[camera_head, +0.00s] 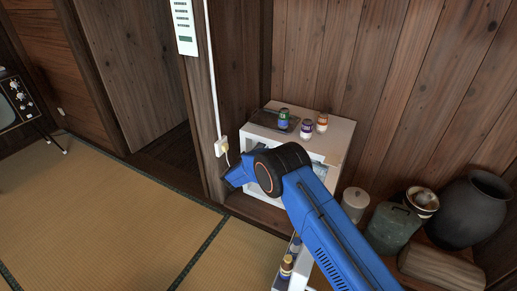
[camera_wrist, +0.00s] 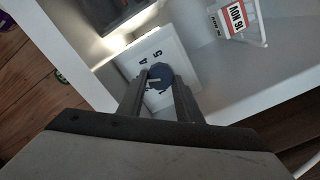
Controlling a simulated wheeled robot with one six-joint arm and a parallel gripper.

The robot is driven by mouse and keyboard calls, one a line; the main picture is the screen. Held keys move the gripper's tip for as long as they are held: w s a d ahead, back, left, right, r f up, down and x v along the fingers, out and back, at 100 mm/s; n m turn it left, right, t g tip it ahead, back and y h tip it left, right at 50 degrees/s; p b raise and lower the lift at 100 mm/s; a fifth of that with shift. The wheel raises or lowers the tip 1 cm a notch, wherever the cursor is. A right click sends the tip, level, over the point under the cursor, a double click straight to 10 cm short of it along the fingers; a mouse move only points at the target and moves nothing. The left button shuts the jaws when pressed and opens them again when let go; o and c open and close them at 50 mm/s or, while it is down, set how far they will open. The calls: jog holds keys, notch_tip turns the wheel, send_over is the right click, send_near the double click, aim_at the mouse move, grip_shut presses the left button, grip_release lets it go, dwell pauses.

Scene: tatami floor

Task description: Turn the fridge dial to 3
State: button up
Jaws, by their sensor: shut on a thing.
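The small white fridge (camera_head: 338,137) stands open against the wooden wall. In the wrist view, a round dark blue dial (camera_wrist: 160,72) sits on a white plate (camera_wrist: 180,52) inside it. The printed numbers 4 and 5 show past the dial's far edge; another mark shows between my fingers, and the rest is hidden. A pale mark shows on the dial's face, but I cannot tell which number it points to. My gripper (camera_wrist: 160,80) is shut on the dial, one finger on each side. In the head view my arm hides the gripper and dial.
Several jars (camera_head: 307,128) and a dark tray (camera_head: 272,118) sit on the fridge top. Bottles (camera_head: 287,266) stand in the open door. Pots (camera_head: 392,226) crowd the right; the tatami (camera_head: 110,215) at left is clear.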

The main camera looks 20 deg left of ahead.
jog(key=shift+s+f, duration=0.1)
jog(key=shift+f, duration=0.05)
jog(key=o, duration=1)
jog(key=shift+o, duration=0.2)
jog(key=s+a, duration=0.1)
jog(key=s, duration=1.6)
jog(key=shift+s+a, duration=0.15)
